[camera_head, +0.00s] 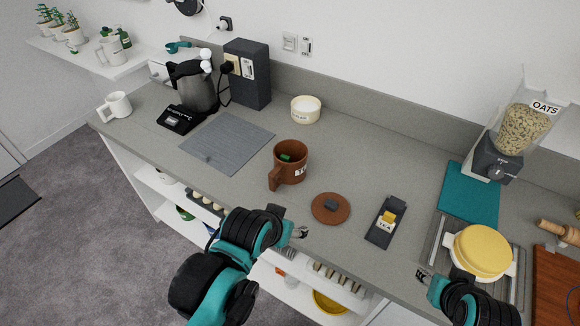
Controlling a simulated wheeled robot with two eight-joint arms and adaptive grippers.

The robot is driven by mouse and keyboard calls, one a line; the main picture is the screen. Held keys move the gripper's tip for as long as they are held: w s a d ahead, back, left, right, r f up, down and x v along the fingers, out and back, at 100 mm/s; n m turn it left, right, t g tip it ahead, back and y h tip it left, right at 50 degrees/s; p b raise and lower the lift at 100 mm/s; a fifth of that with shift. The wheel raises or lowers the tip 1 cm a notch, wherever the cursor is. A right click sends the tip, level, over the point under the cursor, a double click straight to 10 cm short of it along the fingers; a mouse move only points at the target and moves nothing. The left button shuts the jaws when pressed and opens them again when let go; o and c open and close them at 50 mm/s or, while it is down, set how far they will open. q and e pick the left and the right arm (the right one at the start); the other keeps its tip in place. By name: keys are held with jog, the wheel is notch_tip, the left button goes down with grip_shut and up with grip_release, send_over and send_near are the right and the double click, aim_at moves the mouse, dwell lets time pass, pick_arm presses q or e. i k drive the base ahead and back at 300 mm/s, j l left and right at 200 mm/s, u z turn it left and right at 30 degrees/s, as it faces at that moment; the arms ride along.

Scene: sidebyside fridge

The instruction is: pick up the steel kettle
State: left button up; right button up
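The steel kettle (200,93) stands upright on its dark base at the back left of the counter, with a black handle and lid. A small dark box with a display (178,120) sits just in front of it. My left gripper (291,222) is over the counter's front edge, well to the right and front of the kettle; its fingers look apart with nothing between them. My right gripper (430,279) is at the front right, beside a yellow-lidded pot, far from the kettle; its fingers are only partly visible.
A dark grey box with a plug (247,74) stands right of the kettle. A white mug (115,106) stands to its left. The counter's middle back is clear.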

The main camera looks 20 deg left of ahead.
aim_at(197, 92)
jog(key=u, duration=1.5)
